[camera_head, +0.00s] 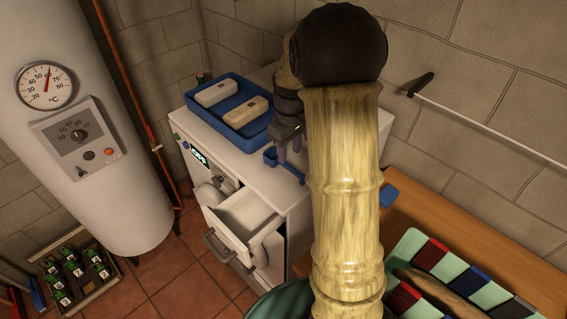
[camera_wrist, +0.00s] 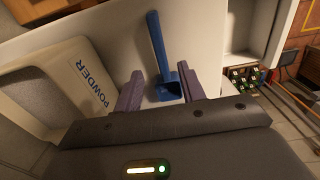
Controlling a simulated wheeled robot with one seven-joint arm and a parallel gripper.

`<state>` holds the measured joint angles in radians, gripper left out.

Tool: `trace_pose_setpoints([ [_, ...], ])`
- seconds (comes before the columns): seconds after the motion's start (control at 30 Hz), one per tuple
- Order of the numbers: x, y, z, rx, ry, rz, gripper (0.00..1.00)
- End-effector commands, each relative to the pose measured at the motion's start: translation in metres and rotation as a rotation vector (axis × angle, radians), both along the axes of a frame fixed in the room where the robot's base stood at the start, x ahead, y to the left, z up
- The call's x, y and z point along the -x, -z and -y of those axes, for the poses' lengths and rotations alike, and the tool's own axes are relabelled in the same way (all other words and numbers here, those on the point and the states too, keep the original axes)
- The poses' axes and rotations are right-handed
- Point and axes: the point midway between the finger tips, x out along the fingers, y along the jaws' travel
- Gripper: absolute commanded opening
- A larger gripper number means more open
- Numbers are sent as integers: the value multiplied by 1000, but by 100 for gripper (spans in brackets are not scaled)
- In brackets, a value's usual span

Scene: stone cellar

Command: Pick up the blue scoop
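The blue scoop (camera_head: 270,156) lies on the white top of the washing machine (camera_head: 236,162), partly hidden by my arm in the head view. In the wrist view the scoop (camera_wrist: 158,48) shows whole, its long handle pointing up the picture and its square cup near my fingers. My gripper (camera_head: 289,142) is over the machine top beside the scoop. In the wrist view my gripper (camera_wrist: 160,75) is open, one finger on each side of the scoop. The right finger is very close to the cup; I cannot tell whether they touch.
A blue tray (camera_head: 233,137) with two pale blocks is on the machine. The machine's drawer (camera_head: 250,222) is open. A wooden bench (camera_head: 470,225) stands at the right.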

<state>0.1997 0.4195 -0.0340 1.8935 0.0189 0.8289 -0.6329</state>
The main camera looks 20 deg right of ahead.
Motion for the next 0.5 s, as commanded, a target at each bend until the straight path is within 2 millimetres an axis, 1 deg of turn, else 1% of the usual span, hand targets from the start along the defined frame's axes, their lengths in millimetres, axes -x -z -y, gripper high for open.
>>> trace_pose_setpoints([
  [0.27, 0, 2, 0, -1, 0, -1, 40],
  [0.37, 0, 10, -2, -1, 0, -6, 40],
  [0.5, -2, 28, -4, 0, -1, -7, 40],
])
